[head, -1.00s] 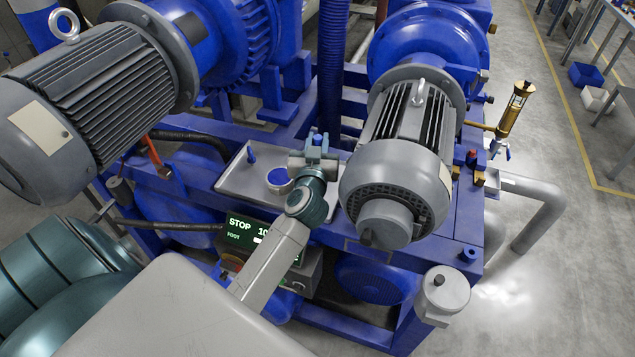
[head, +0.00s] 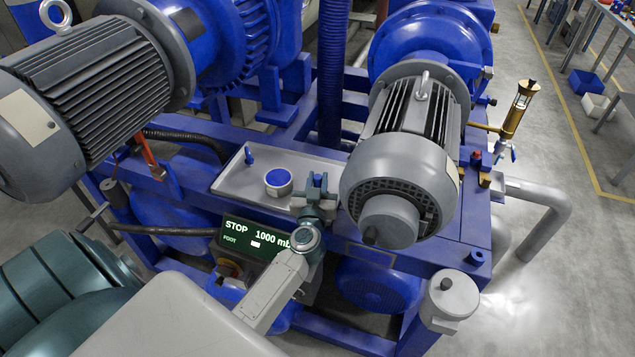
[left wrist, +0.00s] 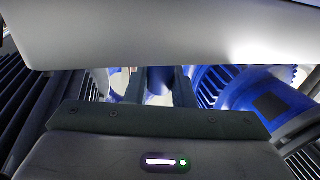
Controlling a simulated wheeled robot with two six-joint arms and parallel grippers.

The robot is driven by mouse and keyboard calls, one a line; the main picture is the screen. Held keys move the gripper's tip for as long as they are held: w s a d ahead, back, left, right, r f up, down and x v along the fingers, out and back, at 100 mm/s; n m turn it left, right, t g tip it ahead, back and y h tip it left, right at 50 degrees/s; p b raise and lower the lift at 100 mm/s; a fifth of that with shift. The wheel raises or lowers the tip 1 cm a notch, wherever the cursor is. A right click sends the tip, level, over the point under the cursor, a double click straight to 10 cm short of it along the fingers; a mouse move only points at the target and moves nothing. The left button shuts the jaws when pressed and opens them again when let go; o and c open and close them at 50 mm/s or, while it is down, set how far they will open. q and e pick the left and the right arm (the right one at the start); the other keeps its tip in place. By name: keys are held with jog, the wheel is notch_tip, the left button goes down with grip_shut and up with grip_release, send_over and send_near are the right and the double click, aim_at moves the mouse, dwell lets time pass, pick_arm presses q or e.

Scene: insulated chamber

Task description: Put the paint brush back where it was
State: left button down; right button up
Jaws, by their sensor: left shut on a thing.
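My left gripper (head: 317,183) is at the right end of the grey tray in the head view. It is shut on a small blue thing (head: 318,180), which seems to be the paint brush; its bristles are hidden. In the left wrist view, a dark blue shape (left wrist: 160,79) shows between the two fingers. An open round tin (head: 278,183) with blue paint stands on the tray (head: 236,181), just left of the gripper. My right gripper is not in view.
A small blue upright piece (head: 249,156) stands at the tray's back left. A large grey motor (head: 395,185) is close to the gripper's right. A lit display panel (head: 256,237) reading STOP is below the tray.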

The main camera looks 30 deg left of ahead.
pick_arm(q)
jog(key=c, duration=1.2)
grip_release()
jog(key=shift+f, duration=0.15)
jog(key=shift+c, duration=0.2)
jog(key=b+v, duration=0.1)
jog(key=v, duration=1.1)
jog(key=shift+r, duration=0.2)
